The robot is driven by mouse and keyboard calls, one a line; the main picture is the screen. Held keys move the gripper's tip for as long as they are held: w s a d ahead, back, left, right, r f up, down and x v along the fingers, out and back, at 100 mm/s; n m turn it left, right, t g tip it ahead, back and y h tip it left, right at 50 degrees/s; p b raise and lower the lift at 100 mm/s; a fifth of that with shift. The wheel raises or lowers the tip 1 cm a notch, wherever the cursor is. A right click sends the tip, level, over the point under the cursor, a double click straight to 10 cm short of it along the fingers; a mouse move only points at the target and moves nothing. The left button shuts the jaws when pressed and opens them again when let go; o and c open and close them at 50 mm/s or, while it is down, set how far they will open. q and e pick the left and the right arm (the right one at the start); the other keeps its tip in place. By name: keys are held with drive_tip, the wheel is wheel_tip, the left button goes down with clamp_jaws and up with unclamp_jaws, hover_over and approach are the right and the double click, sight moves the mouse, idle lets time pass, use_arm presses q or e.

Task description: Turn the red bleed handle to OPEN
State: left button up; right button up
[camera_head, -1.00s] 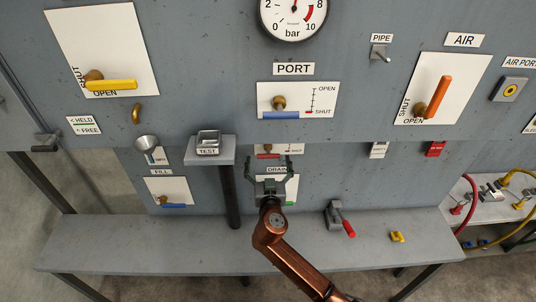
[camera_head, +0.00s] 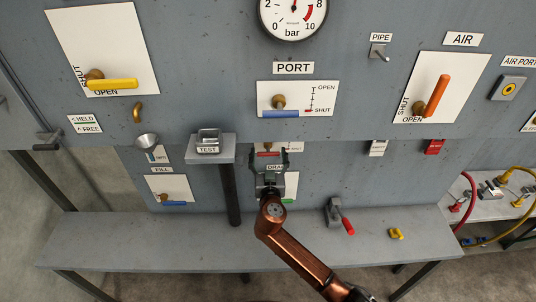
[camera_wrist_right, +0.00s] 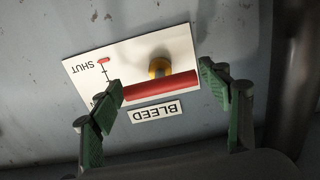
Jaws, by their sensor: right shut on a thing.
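The red bleed handle (camera_wrist_right: 160,87) is a bar in front of a brass pivot (camera_wrist_right: 160,67) on a white plate (camera_wrist_right: 100,70). The BLEED label and the SHUT mark appear upside down in the right wrist view. My right gripper (camera_wrist_right: 161,77) is shut on the handle, one green-padded finger at each end of the bar. The left finger hides the scale's other end. In the head view my right gripper (camera_head: 270,158) covers part of the plate, and the red handle (camera_head: 266,154) shows between its fingers. My left gripper is not in view.
The TEST block (camera_head: 208,142) stands on a post-mounted shelf left of my right gripper. A grey bench (camera_head: 150,240) runs below, with a red-handled clamp (camera_head: 340,218) and a yellow part (camera_head: 396,234). The DRAIN label is partly hidden behind my gripper.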

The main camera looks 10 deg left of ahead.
drive_tip(key=shift+c, duration=1.4)
